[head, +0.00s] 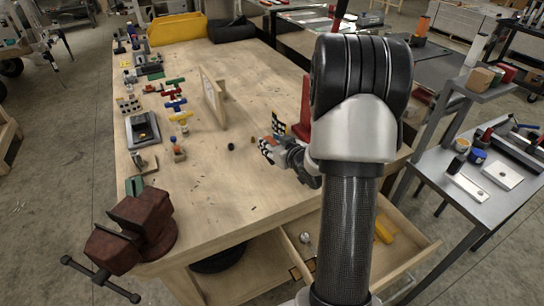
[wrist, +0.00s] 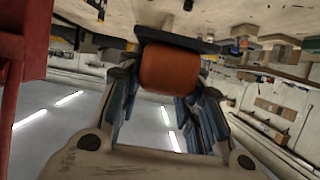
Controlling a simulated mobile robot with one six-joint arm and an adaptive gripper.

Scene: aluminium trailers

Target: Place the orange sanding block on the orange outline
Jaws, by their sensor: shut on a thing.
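The orange sanding block (wrist: 168,68) sits between the fingers of my gripper (wrist: 165,95) in the wrist view, with a dark flat plate along its upper edge there. My gripper (head: 272,146) is shut on it, over the right side of the wooden workbench (head: 215,175) in the head view. I cannot make out the block in the head view, where the gripper and arm hide it. I cannot make out an orange outline in either view.
A red upright part (head: 305,103) stands close behind my gripper. A framed board (head: 212,97) stands upright mid-bench. Small tools and coloured clamps (head: 174,97) line the left side. A red vise (head: 135,225) is at the front corner. A drawer (head: 415,243) hangs open.

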